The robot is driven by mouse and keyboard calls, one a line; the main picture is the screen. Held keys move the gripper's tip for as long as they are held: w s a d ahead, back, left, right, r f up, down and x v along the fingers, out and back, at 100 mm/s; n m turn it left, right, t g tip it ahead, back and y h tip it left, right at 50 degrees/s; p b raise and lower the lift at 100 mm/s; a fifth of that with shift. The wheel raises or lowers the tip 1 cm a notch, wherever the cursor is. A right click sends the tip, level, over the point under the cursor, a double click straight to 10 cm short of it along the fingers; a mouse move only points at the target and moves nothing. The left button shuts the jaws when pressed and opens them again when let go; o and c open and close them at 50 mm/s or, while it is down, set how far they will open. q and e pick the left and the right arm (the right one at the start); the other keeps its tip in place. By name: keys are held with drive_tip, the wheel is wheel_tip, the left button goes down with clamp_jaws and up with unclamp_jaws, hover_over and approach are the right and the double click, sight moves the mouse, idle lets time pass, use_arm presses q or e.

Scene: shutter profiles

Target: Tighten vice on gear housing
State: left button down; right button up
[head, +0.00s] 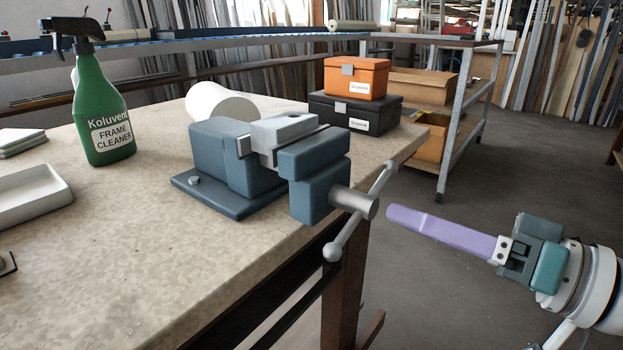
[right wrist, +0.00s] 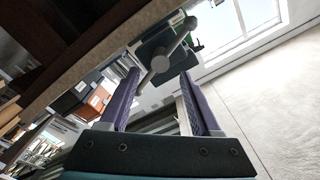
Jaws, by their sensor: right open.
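The blue-grey vice (head: 235,165) stands on the workbench near its right edge. The gear housing (head: 285,130), a light grey block with a hole in its top, sits between the vice jaws. The vice handle (head: 347,234) is a slanted grey bar with ball ends through the screw head at the front. My right gripper (head: 391,217) has purple fingers pointing left at the handle, just right of it and apart from it. In the right wrist view, my gripper (right wrist: 159,73) is open and empty, with the handle (right wrist: 158,64) showing beyond and between the fingertips. My left gripper is out of view.
A green spray bottle (head: 103,115) and a white tray (head: 30,195) are at the bench's left. A white cylinder (head: 222,102) lies behind the vice. An orange box (head: 356,78) sits on a black box (head: 354,113) behind. Open floor lies right of the bench (head: 150,260).

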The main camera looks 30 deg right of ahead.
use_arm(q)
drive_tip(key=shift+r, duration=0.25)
use_arm(e)
drive_tip(key=shift+v, duration=1.5)
